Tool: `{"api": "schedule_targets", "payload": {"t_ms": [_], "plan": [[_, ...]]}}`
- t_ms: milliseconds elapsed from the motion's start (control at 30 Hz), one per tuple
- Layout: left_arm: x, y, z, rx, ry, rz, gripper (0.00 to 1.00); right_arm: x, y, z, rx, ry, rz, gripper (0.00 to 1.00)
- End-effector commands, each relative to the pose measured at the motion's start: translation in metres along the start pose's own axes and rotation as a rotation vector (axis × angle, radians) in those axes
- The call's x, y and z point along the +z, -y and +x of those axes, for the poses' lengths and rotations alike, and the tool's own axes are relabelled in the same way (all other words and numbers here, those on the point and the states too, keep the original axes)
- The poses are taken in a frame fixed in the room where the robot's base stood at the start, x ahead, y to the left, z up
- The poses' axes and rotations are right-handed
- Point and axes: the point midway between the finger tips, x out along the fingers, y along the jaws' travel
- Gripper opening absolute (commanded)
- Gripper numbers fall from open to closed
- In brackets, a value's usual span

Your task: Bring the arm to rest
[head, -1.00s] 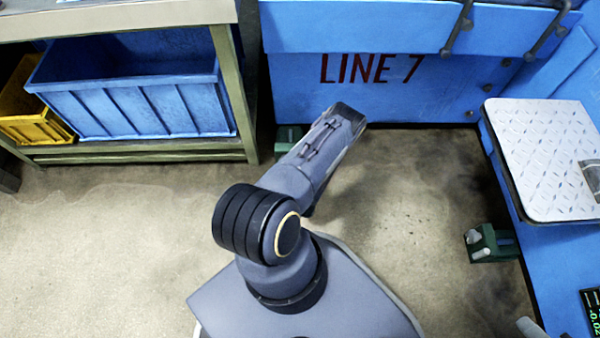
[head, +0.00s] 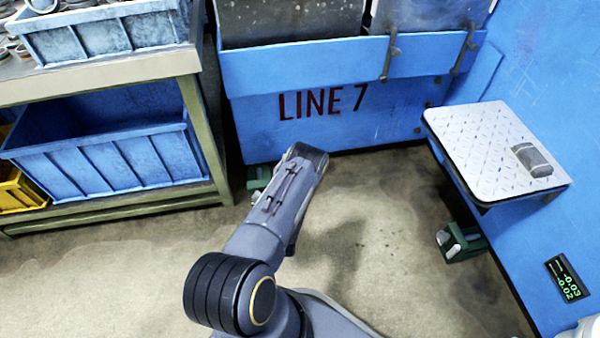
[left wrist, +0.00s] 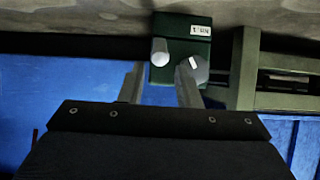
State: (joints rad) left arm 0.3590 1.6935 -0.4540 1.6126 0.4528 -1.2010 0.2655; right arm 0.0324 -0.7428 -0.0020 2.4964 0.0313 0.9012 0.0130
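My left gripper (left wrist: 160,88) shows in the left wrist view, its two pale fingers apart with nothing seen between them but the background. Beyond the fingertips is a dark green box (left wrist: 182,30) with a white label and pale round parts. It appears to be apart from the fingers, though the right finger overlaps it in the picture. Neither gripper is seen in the head view. My own grey jointed link rises in the middle of that view, over the floor.
A blue LINE 7 station (head: 400,110) stands ahead. A tread-plate platform (head: 475,135) at right carries a grey block (head: 532,160). A shelf (head: 110,72) at left holds blue bins (head: 110,160). A small display (head: 567,278) is at right.

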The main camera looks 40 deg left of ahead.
Motion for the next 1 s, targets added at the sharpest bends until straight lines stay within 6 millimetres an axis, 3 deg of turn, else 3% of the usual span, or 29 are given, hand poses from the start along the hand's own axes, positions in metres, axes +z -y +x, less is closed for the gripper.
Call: {"api": "schedule_targets", "payload": {"t_ms": [200, 300, 367, 567, 767, 867, 1000], "plan": [[-0.001, 0.000, 0.000, 0.000, 0.001, -0.001, 0.30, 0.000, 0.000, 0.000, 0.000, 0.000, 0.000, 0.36], [-0.013, -0.005, 0.002, -0.002, 0.012, -0.016, 0.30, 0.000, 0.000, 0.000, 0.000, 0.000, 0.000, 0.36], [-0.030, -0.012, 0.004, -0.003, 0.029, -0.037, 0.30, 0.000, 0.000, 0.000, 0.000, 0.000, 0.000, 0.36], [-0.115, -0.051, -0.009, 0.029, 0.162, -0.143, 0.30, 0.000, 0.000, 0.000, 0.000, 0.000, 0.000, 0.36], [-0.200, -0.093, -0.063, 0.146, 0.320, -0.219, 0.30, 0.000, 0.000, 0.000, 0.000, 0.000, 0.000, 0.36], [-0.237, -0.111, -0.104, 0.229, 0.392, -0.232, 0.30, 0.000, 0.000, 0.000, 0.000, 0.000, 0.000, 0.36], [-0.281, -0.127, -0.172, 0.360, 0.482, -0.216, 0.30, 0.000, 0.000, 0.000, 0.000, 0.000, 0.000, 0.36]]}}
